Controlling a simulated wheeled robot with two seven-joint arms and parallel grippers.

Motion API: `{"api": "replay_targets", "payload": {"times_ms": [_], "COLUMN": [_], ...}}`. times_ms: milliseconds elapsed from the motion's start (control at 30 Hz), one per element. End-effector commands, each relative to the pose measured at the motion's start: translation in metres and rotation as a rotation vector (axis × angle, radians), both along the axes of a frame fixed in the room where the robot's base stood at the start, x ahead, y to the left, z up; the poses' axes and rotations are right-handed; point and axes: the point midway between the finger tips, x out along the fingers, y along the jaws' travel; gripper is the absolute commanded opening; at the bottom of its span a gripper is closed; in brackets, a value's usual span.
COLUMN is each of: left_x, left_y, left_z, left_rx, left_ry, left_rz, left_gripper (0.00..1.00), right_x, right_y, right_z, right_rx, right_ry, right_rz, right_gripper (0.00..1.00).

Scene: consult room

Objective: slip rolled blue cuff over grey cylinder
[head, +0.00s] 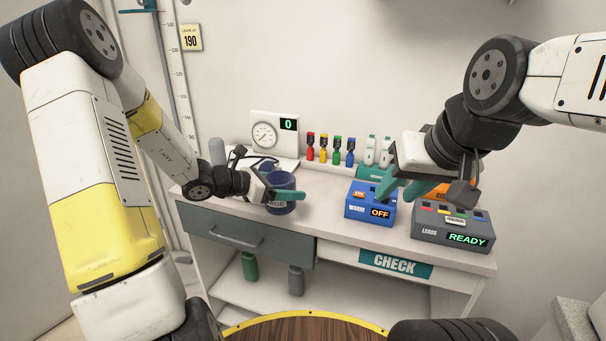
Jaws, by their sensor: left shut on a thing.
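The rolled blue cuff (281,206) is a short dark blue ring with pale lettering, near the front of the counter, left of middle. My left gripper (286,190) is shut on it, with teal fingers at its upper rim. I cannot tell whether the cuff touches the counter. A grey cylinder (217,152) stands upright at the counter's left end, behind my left wrist, which hides its lower part. It is apart from the cuff. My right gripper (398,190) is open and empty, its teal fingers over the blue box.
The blue box (369,212) reads OFF and the grey box (452,234) reads READY. Green (250,266) and grey (296,280) containers are on the lower shelf. The counter front beside the cuff is clear.

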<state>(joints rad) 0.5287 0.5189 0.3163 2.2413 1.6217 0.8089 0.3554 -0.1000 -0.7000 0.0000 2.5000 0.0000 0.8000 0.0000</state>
Motion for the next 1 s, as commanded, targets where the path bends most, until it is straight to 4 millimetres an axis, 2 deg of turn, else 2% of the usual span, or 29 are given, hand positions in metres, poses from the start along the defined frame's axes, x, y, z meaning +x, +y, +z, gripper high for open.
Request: {"api": "replay_targets", "payload": {"times_ms": [233, 1000], "left_x": [-0.016, -0.017], "left_y": [0.012, 0.013], "left_z": [0.006, 0.045], "left_rx": [0.001, 0.001], "left_ry": [-0.002, -0.003], "left_rz": [0.000, -0.001], "left_gripper": [0.33, 0.33], "right_x": [0.000, 0.000], "right_y": [0.000, 0.000], "right_z": [0.000, 0.000], "right_rx": [0.000, 0.000], "right_ry": [0.000, 0.000], "right_rz": [0.000, 0.000], "right_gripper": [0.36, 0.36]}}
